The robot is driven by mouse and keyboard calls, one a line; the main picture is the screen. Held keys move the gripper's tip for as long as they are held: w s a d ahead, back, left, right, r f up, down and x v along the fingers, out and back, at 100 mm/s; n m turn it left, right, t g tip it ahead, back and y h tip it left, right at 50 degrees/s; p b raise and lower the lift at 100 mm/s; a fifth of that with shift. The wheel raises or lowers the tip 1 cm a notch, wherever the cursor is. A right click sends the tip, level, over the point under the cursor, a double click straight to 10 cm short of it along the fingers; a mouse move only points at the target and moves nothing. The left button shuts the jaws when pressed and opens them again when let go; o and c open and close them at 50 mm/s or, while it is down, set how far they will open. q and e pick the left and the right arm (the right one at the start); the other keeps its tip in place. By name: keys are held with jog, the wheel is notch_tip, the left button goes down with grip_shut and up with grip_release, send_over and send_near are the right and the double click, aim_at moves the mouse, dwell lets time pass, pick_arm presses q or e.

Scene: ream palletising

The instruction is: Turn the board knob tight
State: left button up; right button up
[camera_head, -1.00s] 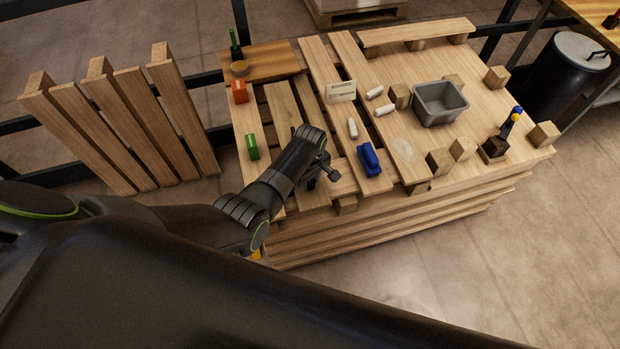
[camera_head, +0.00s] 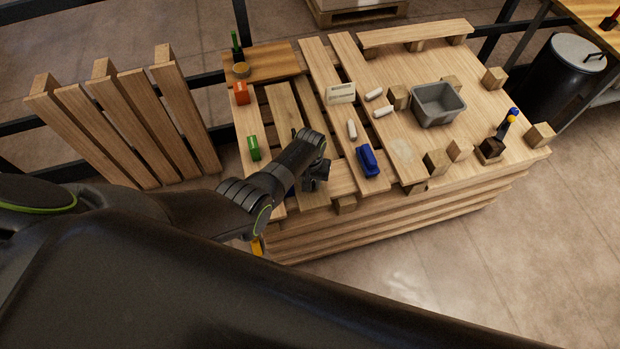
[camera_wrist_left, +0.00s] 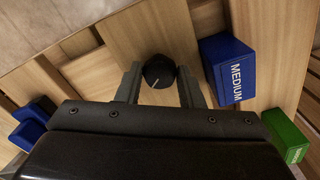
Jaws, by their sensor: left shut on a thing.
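A round black knob (camera_wrist_left: 158,71) with a white pointer line sits on the wooden board (camera_wrist_left: 150,30) in the left wrist view. The pointer is toward the lower left in that view. My left gripper (camera_wrist_left: 158,84) has a finger on each side of the knob and is shut on it. In the head view my left gripper (camera_head: 318,183) is low over the near edge of the slatted pallet top, and the knob is hidden there by the gripper. My right gripper is not in view.
A blue box marked MEDIUM (camera_wrist_left: 228,68) stands close beside the gripper, with a green box (camera_wrist_left: 285,135) beyond. A blue object (camera_head: 368,160), white rolls, a card (camera_head: 341,92), an orange box (camera_head: 241,92) and a grey bin (camera_head: 437,104) are on the pallet.

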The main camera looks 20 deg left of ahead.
pick_arm(q)
jog(key=m, duration=0.4)
jog(key=shift+p, duration=0.35)
jog(key=shift+m, duration=1.6)
jog(key=o, duration=1)
